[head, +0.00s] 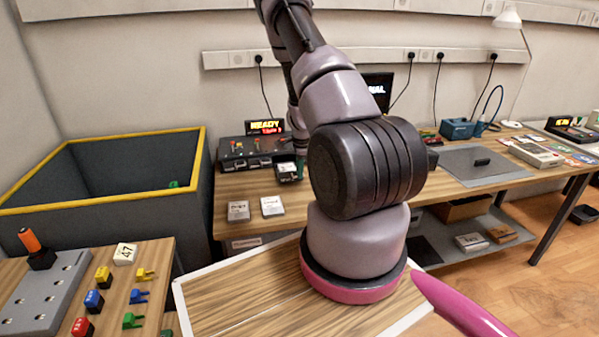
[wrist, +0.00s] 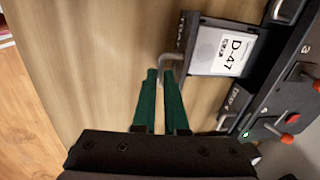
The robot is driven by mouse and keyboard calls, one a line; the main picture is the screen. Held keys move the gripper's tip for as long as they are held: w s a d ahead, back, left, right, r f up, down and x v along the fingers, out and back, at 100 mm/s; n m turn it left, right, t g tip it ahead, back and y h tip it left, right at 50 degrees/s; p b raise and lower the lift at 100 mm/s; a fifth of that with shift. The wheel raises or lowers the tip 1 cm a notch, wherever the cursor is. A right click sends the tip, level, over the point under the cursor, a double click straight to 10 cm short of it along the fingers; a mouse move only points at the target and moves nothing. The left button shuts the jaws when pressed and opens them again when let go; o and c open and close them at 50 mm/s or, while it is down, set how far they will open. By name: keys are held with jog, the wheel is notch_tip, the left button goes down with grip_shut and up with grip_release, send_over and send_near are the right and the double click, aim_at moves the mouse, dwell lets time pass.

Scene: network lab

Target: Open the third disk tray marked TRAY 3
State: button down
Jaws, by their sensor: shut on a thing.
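The disk unit (head: 255,150) stands on the back bench, with a lit READY sign above it. One tray (wrist: 188,38) stands pulled out from the unit's front and holds a light disk marked D-47 (wrist: 221,52). I cannot read its number for sure. In the head view this tray (head: 288,172) juts out at the unit's right. My gripper (wrist: 160,76), with green fingers, is shut on the tray's grey handle (wrist: 167,58). In the head view my arm hides most of the gripper. Another tray front (wrist: 232,103) beside it looks flush with the unit.
Two loose disks (head: 238,211) (head: 272,206) lie on the bench in front of the unit. A dark bin with a yellow rim (head: 100,197) stands to the left. Red-tipped switches (wrist: 288,138) are on the unit. Bare bench top (wrist: 90,60) lies in front of the pulled-out tray.

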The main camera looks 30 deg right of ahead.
jog(key=c, duration=1.2)
grip_release()
jog(key=shift+c, duration=0.2)
notch_tip(320, 180, up, 11)
jog(key=s, duration=0.1)
jog(key=shift+s+a+f, duration=0.15)
jog(key=shift+s+a, duration=0.05)
jog(key=shift+s, duration=0.2)
jog(key=s+a+r+n+t+y, duration=0.1)
jog(key=s+a+r+n, duration=0.15)
jog(key=a+r, duration=0.4)
jog(key=s+a+r+n+t+y, duration=0.1)
jog(key=s+a+r+n, duration=0.2)
jog(key=r, duration=0.7)
jog(key=s+a+r+n+t+y, duration=0.1)
jog(key=a+r+n, duration=0.1)
jog(key=a+r, duration=0.5)
jog(key=s+a+r+n+t, duration=0.1)
jog(key=s+a+r+n, duration=0.2)
jog(key=s+r, duration=0.3)
jog(key=s+a+r+n+t, duration=0.1)
jog(key=s+a+r+n, duration=0.2)
jog(key=s, duration=1)
notch_tip(320, 180, up, 4)
jog(key=n, duration=0.3)
jog(key=shift+s+a+h, duration=0.3)
jog(key=shift+a, duration=0.05)
